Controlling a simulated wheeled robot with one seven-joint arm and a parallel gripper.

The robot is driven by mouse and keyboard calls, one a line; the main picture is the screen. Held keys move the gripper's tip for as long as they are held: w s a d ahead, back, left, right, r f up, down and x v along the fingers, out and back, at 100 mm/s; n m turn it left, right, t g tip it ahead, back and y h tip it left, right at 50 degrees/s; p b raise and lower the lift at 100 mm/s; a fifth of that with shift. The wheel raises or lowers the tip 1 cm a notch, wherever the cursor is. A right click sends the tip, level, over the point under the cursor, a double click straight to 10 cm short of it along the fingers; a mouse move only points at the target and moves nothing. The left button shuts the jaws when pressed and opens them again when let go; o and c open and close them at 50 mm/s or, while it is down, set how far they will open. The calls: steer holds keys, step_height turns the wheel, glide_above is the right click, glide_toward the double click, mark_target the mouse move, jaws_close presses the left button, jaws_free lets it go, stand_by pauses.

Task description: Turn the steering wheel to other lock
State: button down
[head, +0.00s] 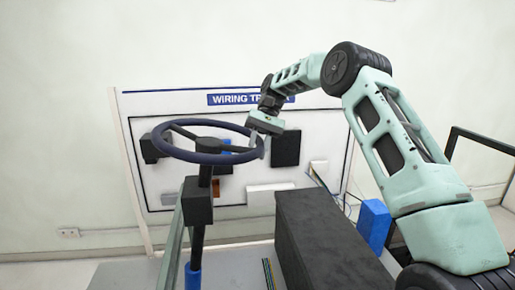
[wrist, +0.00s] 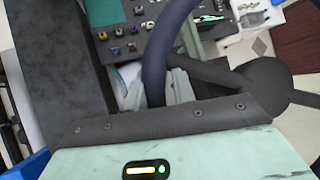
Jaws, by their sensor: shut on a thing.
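The steering wheel (head: 172,153) is a dark blue ring with dark spokes, on a dark column (head: 198,203) left of centre in the head view. My gripper (head: 262,140) is at the right side of the rim, reaching down from above. In the wrist view the rim (wrist: 158,62) runs up from between the fingers of my gripper (wrist: 162,92), which is shut on it. The wheel's hub (wrist: 264,88) and a spoke show at the right of that view. The lower parts of the fingers are partly hidden by the rim and the gripper body.
A wiring board (head: 240,100) stands behind the wheel with dark boxes on it. A long black box (head: 325,245) lies right of the column, with a blue block (head: 374,224) beside it. The wrist view shows a panel of small switches (wrist: 125,30). Open space lies left of the wheel.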

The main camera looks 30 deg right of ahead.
steer(key=shift+w+d+r, duration=0.1)
steer(key=c, duration=1.2)
jaws_free()
steer(key=shift+d, duration=0.1)
steer(key=shift+o, duration=0.2)
steer(key=shift+w+r+b, duration=0.1)
steer(key=shift+r+b, duration=0.3)
steer(key=shift+b, duration=0.05)
step_height(320, 180, up, 8)
steer(key=shift+b, duration=0.45)
steer(key=shift+r+p, duration=0.4)
steer(key=shift+r, duration=0.2)
steer(key=shift+f, duration=0.1)
